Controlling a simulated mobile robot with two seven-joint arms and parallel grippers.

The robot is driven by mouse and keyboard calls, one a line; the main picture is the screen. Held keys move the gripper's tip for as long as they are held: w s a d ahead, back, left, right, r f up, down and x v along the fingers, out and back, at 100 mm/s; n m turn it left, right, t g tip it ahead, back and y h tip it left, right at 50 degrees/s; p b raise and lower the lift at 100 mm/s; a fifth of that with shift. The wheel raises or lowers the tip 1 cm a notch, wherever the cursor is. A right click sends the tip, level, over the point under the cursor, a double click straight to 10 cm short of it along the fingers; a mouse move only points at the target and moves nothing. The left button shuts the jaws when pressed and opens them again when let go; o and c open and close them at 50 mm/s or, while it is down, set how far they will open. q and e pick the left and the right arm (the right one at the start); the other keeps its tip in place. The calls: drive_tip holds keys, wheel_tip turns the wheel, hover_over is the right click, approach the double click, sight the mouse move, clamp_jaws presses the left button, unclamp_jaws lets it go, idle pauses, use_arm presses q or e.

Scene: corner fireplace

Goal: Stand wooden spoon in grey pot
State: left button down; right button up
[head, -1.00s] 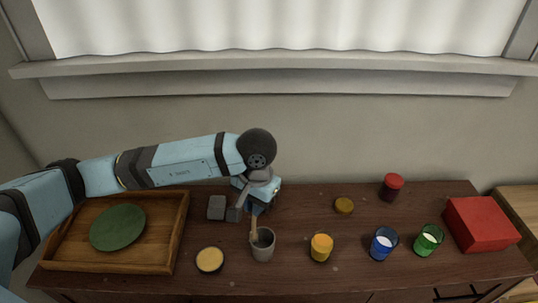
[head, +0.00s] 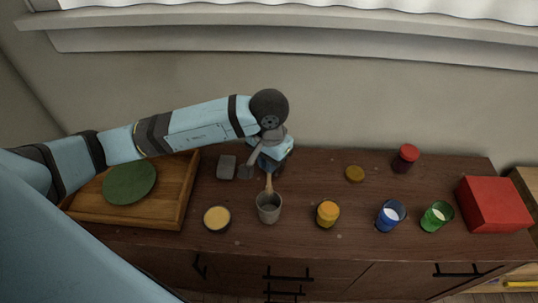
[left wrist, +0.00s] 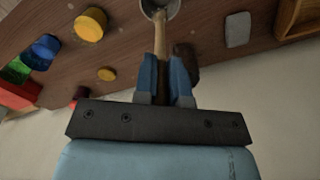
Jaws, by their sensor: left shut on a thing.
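The grey pot (head: 269,212) stands upright near the front edge of the dark wooden cabinet top. My left gripper (head: 268,172) is above and just behind it, shut on the wooden spoon (head: 269,184). The spoon points down, with its lower end at the pot's mouth. In the left wrist view the spoon (left wrist: 160,38) runs from between the fingers (left wrist: 167,78) to the pot (left wrist: 173,8) at the top edge, its end overlapping the opening. I cannot tell how deep the end sits. My right gripper is out of view.
A wooden tray (head: 176,209) with a green plate (head: 130,183) is at left. A yellow-topped tin (head: 217,218) and a yellow jar (head: 327,214) flank the pot. Blue (head: 390,216) and green (head: 436,216) cups and a red box (head: 494,204) stand right. A grey block (head: 227,167) lies behind.

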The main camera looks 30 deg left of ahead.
sight(269, 187)
use_arm(q)
wheel_tip(269, 187, down, 2)
drive_tip(key=shift+f, duration=0.1)
wheel_tip(269, 187, down, 3)
drive_tip(key=b, duration=0.4)
drive_tip(key=shift+f, duration=0.15)
wheel_tip(269, 187, down, 3)
drive_tip(key=b, duration=0.4)
drive_tip(key=shift+f, duration=0.15)
